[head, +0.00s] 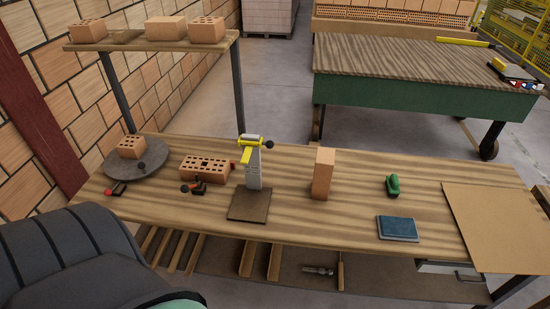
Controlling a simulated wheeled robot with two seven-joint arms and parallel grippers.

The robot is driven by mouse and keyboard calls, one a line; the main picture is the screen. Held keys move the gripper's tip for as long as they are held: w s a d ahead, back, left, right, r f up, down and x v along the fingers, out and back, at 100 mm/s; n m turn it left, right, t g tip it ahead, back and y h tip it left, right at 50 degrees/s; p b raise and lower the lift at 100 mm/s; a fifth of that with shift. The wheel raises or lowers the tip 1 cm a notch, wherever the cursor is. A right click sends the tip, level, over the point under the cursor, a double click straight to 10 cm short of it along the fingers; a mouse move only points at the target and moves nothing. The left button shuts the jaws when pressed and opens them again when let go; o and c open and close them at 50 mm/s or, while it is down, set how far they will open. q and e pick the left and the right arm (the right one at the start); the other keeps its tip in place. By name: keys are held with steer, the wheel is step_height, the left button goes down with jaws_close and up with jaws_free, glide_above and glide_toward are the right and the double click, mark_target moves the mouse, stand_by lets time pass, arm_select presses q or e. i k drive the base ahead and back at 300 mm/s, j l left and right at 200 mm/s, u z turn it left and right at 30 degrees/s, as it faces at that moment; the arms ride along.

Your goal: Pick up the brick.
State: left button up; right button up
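Several bricks are in the head view, and I cannot tell which one the task names. An orange brick (323,174) stands upright on the wooden workbench (300,224), right of the middle. A wide perforated brick (205,169) lies on the bench to the left. A smaller perforated brick (131,147) sits on a round grey turntable (122,163) at the bench's left end. Neither of my grippers shows in this view.
A yellow-topped stand (253,170) with a dark base is between the bricks. A blue pad (398,229), a green-handled tool (393,185) and a brown board (505,225) lie on the right. A raised shelf (150,42) holds more bricks. Bare bench surrounds the upright brick.

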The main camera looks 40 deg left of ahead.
mark_target(324, 166)
steer(key=u, duration=0.75)
steer(key=k+z, duration=0.2)
steer(key=z, duration=0.25)
steer(key=k+l+z, duration=0.15)
steer(key=z, duration=0.25)
